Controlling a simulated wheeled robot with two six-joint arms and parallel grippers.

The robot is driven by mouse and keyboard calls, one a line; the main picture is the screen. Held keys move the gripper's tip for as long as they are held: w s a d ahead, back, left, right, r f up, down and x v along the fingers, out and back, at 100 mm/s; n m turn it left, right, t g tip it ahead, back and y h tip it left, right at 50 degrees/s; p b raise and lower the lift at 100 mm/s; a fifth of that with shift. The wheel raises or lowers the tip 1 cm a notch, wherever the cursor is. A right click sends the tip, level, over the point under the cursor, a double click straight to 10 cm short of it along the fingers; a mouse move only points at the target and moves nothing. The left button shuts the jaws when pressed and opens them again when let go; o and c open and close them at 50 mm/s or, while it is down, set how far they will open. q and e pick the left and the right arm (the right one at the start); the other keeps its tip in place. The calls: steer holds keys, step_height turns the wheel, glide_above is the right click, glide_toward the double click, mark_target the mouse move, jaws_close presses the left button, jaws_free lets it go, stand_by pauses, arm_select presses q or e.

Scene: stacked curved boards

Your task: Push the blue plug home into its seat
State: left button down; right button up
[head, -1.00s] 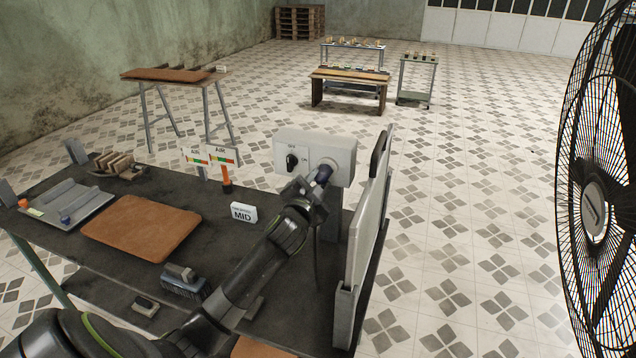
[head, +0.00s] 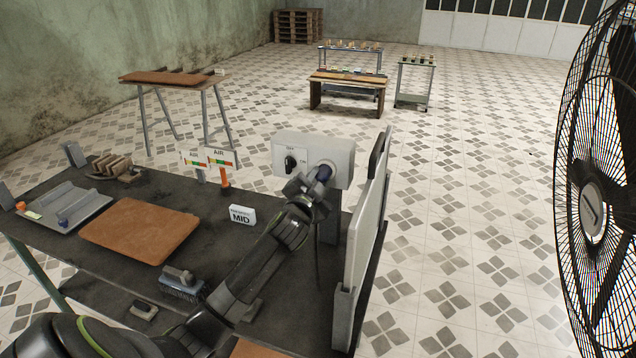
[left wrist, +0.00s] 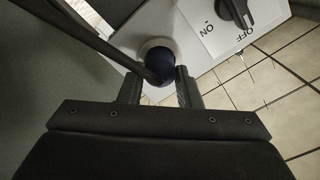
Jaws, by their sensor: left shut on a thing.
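The blue plug (head: 324,173) is at the round pale seat (head: 329,165) on the front of a light grey box (head: 345,148). My left gripper (head: 316,183) is shut on the plug. In the left wrist view the dark blue plug (left wrist: 158,64) sits between the two fingers of the gripper (left wrist: 160,88), with its front against or inside the pale seat ring (left wrist: 155,45). How deep it sits cannot be told. A dark cable (left wrist: 105,47) runs from the plug and hides part of it. My right gripper is in neither view.
A black rotary switch (head: 290,161) is beside the seat on the box. A pale upright panel (head: 366,225) stands close on the right. A MID sign (head: 242,214), a brown board (head: 140,230) and a brush (head: 180,282) are on the dark bench. A large fan (head: 600,200) is at far right.

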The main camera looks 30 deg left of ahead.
arm_select(q)
steer(key=c, duration=1)
jaws_free()
steer(key=shift+w, duration=0.15)
steer(key=shift+o, duration=0.2)
steer(key=b+v, duration=0.3)
steer(key=v, duration=1.4)
steer(key=shift+s, duration=0.25)
steer(key=shift+a, duration=0.1)
